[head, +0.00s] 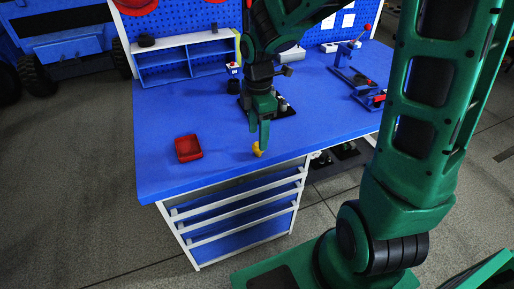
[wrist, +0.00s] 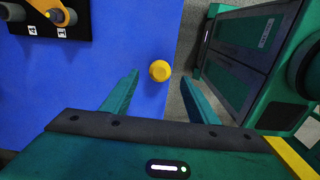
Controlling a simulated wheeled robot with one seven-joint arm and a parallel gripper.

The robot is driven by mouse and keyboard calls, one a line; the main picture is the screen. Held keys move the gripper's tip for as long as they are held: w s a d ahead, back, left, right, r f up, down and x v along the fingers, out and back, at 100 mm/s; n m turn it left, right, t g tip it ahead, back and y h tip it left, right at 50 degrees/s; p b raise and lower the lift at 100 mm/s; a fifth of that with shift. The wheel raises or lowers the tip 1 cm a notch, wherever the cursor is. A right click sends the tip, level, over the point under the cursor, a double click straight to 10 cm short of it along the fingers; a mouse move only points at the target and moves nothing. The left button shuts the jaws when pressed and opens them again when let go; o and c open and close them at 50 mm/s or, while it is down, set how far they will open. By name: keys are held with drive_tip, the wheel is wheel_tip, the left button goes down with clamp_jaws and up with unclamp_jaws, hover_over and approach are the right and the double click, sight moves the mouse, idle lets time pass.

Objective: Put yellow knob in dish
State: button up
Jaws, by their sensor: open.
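The yellow knob (head: 257,149) is near the front edge of the blue workbench in the head view, just below my gripper's fingers. In the wrist view the yellow knob (wrist: 160,70) shows round and from above, between and slightly beyond the two fingertips, with a gap on each side. My gripper (wrist: 161,77) is open and empty. In the head view my gripper (head: 263,138) points down at the knob. The red square dish (head: 188,147) stands on the bench to the left of the knob and looks empty.
A black fixture plate (wrist: 45,22) with another yellow knob (wrist: 56,16) and labels is at the wrist view's upper left. A blue and white shelf (head: 185,62) stands at the back. Blue fixtures (head: 353,72) stand at the right. The bench between dish and knob is clear.

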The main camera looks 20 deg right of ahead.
wheel_tip(320, 180, down, 4)
drive_tip(key=shift+d+f, duration=0.1)
drive_tip(key=shift+f, duration=0.1)
drive_tip(key=c, duration=1.2)
drive_tip(key=shift+r, duration=0.1)
